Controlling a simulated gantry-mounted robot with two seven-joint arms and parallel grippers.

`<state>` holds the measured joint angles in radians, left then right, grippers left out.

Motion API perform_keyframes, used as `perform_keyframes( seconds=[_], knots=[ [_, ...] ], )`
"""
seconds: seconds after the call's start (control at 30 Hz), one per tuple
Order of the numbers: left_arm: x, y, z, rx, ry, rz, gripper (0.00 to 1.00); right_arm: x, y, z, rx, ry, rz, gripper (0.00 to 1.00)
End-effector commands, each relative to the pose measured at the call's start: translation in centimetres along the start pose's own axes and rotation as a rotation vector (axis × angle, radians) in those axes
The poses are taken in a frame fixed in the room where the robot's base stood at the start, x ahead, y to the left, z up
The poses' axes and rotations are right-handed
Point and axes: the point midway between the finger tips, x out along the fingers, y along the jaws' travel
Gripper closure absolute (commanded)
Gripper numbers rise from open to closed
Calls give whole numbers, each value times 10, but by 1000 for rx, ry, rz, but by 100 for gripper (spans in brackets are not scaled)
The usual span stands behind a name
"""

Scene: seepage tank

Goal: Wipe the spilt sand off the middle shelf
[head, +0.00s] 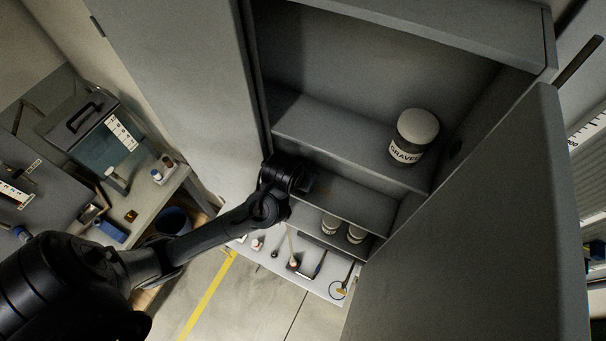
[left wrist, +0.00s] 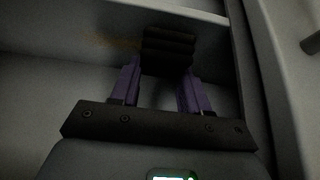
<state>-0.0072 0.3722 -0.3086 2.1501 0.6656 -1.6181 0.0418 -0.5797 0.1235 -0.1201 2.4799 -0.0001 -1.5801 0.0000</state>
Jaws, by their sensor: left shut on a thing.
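The middle shelf (head: 355,202) is a grey board inside the open grey cabinet, below the shelf with the gravel jar. My left gripper (head: 312,184) reaches in over its left part. In the left wrist view my left gripper (left wrist: 162,76) has its two purple fingers shut on a dark ribbed block (left wrist: 168,48). Whether the block touches the shelf is too dark to tell. A faint brownish patch of sand (left wrist: 112,42) shows beside the block, to its left. In the head view the sand cannot be made out. My right gripper is not in view.
A gravel jar (head: 414,138) stands on the shelf above. Two jars (head: 331,224) stand on the level below. A white bottom tray (head: 270,252) holds several small tools. The open right door (head: 470,230) and the left door (head: 175,90) flank the opening.

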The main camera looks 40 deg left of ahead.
Motion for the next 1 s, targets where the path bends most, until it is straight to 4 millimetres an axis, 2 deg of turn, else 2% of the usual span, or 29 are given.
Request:
perform_keyframes(
  seconds=[0.3, 0.67, 1.0],
  knots=[
    [-1, 24, -1, 3, 2, 1, 99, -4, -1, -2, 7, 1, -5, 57],
    [0, 38, -1, 2, 1, 0, 99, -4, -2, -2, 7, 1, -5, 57],
    [2, 63, 1, 2, 0, 0, 99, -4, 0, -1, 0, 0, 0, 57]
  ],
)
